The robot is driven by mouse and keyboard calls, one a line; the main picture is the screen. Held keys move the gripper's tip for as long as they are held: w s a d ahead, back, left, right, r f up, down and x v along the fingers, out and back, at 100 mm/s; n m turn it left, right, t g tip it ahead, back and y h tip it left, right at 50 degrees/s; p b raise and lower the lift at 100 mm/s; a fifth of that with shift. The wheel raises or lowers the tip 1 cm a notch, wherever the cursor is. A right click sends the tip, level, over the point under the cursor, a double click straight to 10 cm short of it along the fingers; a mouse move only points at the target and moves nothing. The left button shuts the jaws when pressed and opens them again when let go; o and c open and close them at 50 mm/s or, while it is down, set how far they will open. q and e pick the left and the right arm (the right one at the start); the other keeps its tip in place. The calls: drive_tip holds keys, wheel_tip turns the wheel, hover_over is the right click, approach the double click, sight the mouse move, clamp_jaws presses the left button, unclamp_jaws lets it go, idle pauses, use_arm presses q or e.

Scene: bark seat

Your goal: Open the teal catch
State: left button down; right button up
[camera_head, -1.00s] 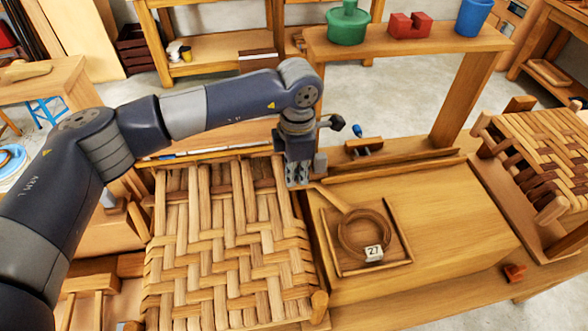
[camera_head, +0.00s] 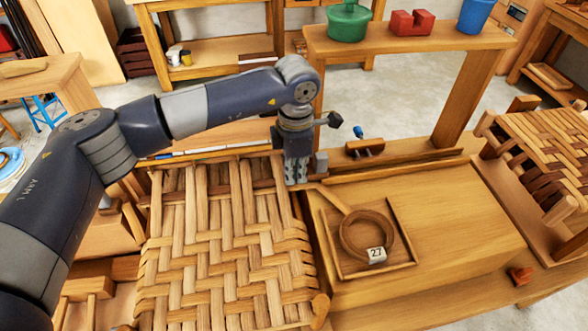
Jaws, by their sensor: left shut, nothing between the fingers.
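My left gripper (camera_head: 296,178) points down at the back right corner of the woven bark seat (camera_head: 225,235). Its fingers are shut and empty. I cannot tell whether its tips touch the seat frame. No clearly teal catch can be made out; it may be hidden behind the gripper or too small to tell. A small blue knob (camera_head: 358,131) stands on a wooden tool (camera_head: 365,147) to the right of the gripper, apart from it. My right gripper is not in view.
A shallow wooden tray (camera_head: 405,258) holds a round wooden ring (camera_head: 345,248) with a tag marked 27 (camera_head: 376,255). A raised shelf (camera_head: 400,43) carries a green pot (camera_head: 349,22), a red block (camera_head: 411,22) and a blue bucket (camera_head: 475,16). Another woven seat (camera_head: 550,145) stands at right.

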use_arm(q)
drive_tip(key=shift+w+a+b, duration=0.15)
drive_tip(key=shift+w+b, duration=0.2)
drive_tip(key=shift+w, duration=0.4)
drive_tip(key=shift+w+a+b, duration=0.15)
drive_tip(key=shift+w+b, duration=0.15)
drive_tip(key=shift+w, duration=0.4)
drive_tip(key=shift+r, duration=0.15)
drive_tip(key=shift+s+r+p, duration=0.15)
drive_tip(key=shift+r+p, duration=0.25)
drive_tip(key=shift+r, duration=0.2)
wheel_tip(320, 180, up, 7)
drive_tip(key=s+p, duration=0.1)
drive_tip(key=p, duration=0.1)
drive_tip(key=shift+s+d+f+p, duration=0.15)
drive_tip(key=shift+s+f+p, duration=0.05)
drive_tip(key=shift+p, duration=0.2)
